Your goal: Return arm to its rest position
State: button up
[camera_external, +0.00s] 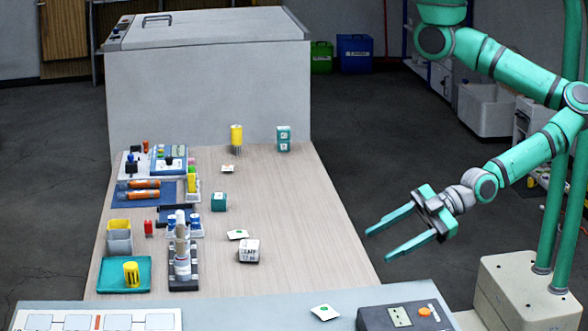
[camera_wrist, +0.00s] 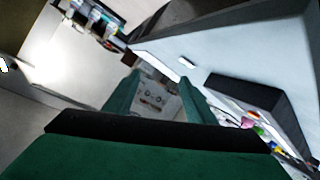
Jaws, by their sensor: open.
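My gripper (camera_external: 388,234) is the green parallel jaw at the end of my green arm (camera_external: 508,166) in the external view. Its two fingers are spread apart and point left. Nothing is held between them. It appears raised near the right edge of the wooden table (camera_external: 310,220). In the wrist view the two green fingers (camera_wrist: 152,100) stand apart, with blurred surfaces of the room beyond them.
On the table are a yellow cylinder (camera_external: 236,135), teal boxes (camera_external: 284,145), a white cube (camera_external: 249,247), a teal tray (camera_external: 110,285) and a dark rack (camera_external: 184,280). A grey device (camera_external: 405,317) stands at the front right. A large chest (camera_external: 208,90) closes the back.

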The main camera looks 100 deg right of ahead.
jog(key=s+d+f+m+h, duration=0.1)
jog(key=s+d+f+m, duration=0.2)
jog(key=d, duration=0.7)
jog(key=s+d+f+m+h, duration=0.1)
jog(key=s+d+f, duration=0.3)
jog(key=d, duration=0.6)
jog(key=d+r+m+t, duration=0.1)
jog(key=d+r, duration=0.1)
jog(key=d, duration=0.9)
jog(key=d+r+m+t+h, duration=0.1)
jog(key=d+r+m, duration=0.1)
jog(key=d, duration=1)
jog(key=shift+w+d+r+m, duration=0.2)
jog(key=shift+r+m, duration=0.1)
jog(key=shift+r, duration=0.5)
jog(key=shift+o, duration=0.6)
jog(key=shift+s+d+f, duration=0.1)
jog(key=shift+s+d, duration=0.1)
jog(key=shift+s, duration=0.35)
